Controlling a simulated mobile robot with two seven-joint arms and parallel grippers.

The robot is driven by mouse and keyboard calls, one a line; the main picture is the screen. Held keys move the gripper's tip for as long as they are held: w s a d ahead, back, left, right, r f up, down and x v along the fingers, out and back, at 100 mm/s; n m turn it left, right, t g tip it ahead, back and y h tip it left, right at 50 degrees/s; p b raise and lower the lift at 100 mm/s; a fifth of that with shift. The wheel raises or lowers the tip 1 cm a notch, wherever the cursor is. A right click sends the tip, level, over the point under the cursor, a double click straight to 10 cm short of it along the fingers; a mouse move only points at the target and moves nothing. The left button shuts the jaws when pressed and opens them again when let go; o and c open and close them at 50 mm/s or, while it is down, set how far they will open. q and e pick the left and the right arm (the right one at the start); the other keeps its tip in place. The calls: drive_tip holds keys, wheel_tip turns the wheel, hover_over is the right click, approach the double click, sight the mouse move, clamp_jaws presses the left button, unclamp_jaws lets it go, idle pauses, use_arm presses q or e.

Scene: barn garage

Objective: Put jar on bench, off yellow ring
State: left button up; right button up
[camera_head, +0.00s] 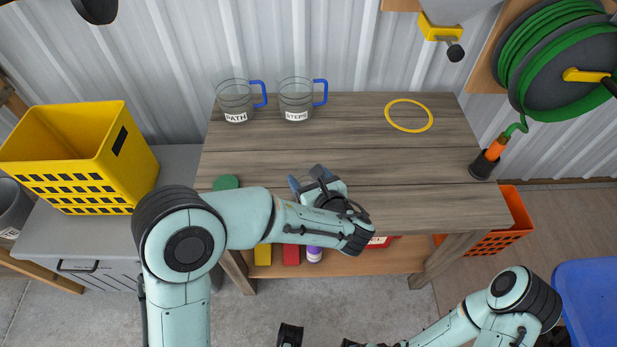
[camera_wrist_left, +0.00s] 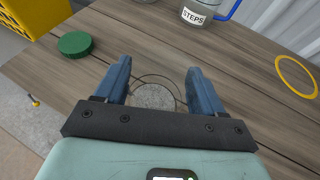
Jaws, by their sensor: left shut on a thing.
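My left gripper (camera_head: 316,184) is over the front middle of the wooden bench (camera_head: 270,160). In the left wrist view its two blue fingers (camera_wrist_left: 157,78) are shut on a clear round jar (camera_wrist_left: 153,97) with grey grainy contents. The gripper mostly hides the jar in the head view, and I cannot tell whether its base touches the bench. The yellow ring (camera_head: 409,115) lies flat and empty at the back right of the bench, well apart from the jar; it also shows in the left wrist view (camera_wrist_left: 296,77). My right gripper is not clearly visible.
Glass mugs labelled PATH (camera_head: 235,100) and STEPS (camera_head: 296,98) stand at the back. A green disc (camera_head: 226,182) lies at the front left. A black-and-orange hose nozzle (camera_head: 487,158) is at the right edge. A yellow crate (camera_head: 75,155) stands left. The bench's right middle is clear.

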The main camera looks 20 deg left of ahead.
use_arm(q)
drive_tip(key=o, duration=1.7)
drive_tip(key=shift+r, duration=0.1)
drive_tip(key=shift+s+d+r, duration=0.15)
drive_tip(key=shift+s+d, duration=0.05)
drive_tip(key=shift+d, duration=0.05)
drive_tip(key=v, duration=1.1)
drive_tip(key=shift+s+r+p, duration=0.1)
drive_tip(key=shift+s+p, duration=0.1)
drive_tip(key=shift+p, duration=0.1)
